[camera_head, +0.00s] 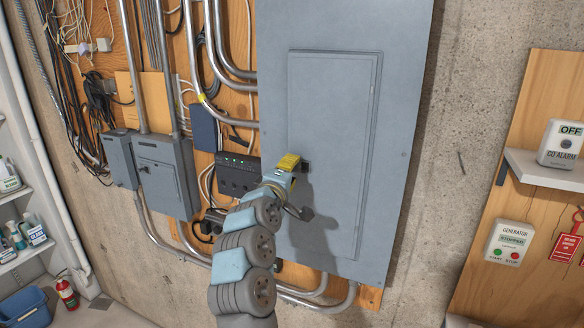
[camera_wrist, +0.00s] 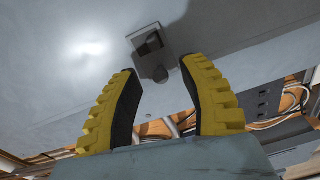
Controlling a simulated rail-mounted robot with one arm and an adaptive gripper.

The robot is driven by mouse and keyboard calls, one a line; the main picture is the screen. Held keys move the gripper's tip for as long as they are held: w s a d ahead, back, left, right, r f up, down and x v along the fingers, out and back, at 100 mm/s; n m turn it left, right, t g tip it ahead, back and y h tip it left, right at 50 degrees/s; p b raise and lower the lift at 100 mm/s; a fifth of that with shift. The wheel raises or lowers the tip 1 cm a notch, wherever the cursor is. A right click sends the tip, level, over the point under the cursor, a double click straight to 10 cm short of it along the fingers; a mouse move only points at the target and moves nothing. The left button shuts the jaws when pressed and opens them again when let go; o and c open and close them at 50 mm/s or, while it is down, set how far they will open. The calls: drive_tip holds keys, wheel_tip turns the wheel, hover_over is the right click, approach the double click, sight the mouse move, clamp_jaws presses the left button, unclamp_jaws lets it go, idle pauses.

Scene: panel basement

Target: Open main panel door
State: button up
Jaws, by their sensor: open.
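The main panel (camera_head: 330,40) is a large grey metal box on the wall. Its door (camera_head: 333,110) is a tall rectangle that looks shut, flush in the frame. A small dark latch (camera_head: 305,166) sits on the door's left edge. In the wrist view the latch (camera_wrist: 150,45) is a grey plate with a dark recess and a rounded tab, just beyond my fingertips. My gripper (camera_head: 291,163) has yellow, ribbed fingers and is just left of the latch in the head view. In the wrist view my gripper (camera_wrist: 158,72) is open, with nothing between its fingers.
Smaller grey boxes (camera_head: 165,175), conduits (camera_head: 150,60) and a black device (camera_head: 237,175) with loose cables lie left of the panel.

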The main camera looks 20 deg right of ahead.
drive_tip(key=shift+w+d, duration=0.4)
drive_tip(key=shift+w, duration=0.15)
clamp_jaws()
